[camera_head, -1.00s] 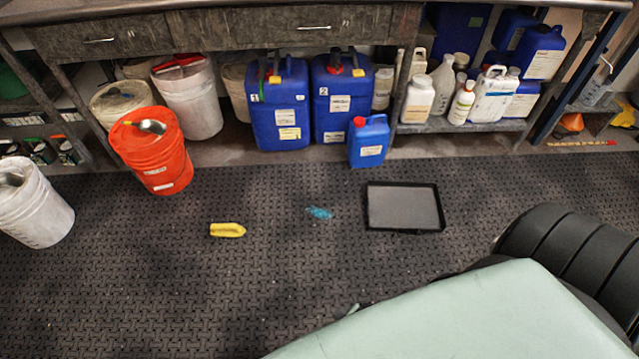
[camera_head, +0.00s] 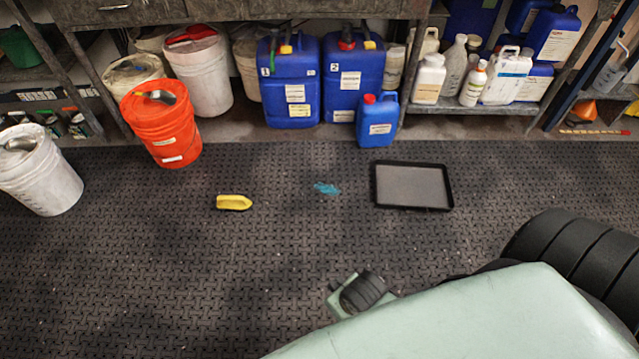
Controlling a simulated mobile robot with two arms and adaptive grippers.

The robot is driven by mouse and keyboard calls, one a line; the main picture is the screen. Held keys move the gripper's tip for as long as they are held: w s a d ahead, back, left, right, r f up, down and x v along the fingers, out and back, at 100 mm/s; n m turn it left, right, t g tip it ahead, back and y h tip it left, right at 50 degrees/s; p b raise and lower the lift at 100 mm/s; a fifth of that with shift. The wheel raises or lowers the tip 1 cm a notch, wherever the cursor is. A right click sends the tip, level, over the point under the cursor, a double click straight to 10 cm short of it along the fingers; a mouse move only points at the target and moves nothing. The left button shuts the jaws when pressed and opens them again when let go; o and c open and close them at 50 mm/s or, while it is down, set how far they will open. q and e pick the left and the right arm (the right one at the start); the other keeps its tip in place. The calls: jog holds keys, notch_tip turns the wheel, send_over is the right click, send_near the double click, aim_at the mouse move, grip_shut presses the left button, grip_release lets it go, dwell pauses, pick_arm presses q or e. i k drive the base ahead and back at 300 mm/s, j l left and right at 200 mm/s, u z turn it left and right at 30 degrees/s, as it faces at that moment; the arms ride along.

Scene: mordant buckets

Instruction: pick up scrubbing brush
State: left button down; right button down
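A small yellow block-like object (camera_head: 234,202) lies on the dark textured floor mat, left of centre. A small blue object (camera_head: 326,188) lies on the mat to its right. One of these may be the scrubbing brush, but bristles are too small to make out on either. Neither gripper's fingers show. A pale green and black part of my own arm shows at the lower middle, on the near side of both objects and apart from them in the picture.
A black-rimmed tray (camera_head: 412,206) lies right of the blue object. An orange bucket (camera_head: 160,132) and a white bucket (camera_head: 40,180) stand at left. A small blue jug (camera_head: 376,121) stands before the bench. The mat around the yellow object is clear.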

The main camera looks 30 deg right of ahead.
aim_at(229, 202)
jog(key=i+l+u, duration=0.1)
jog(key=i, duration=0.95)
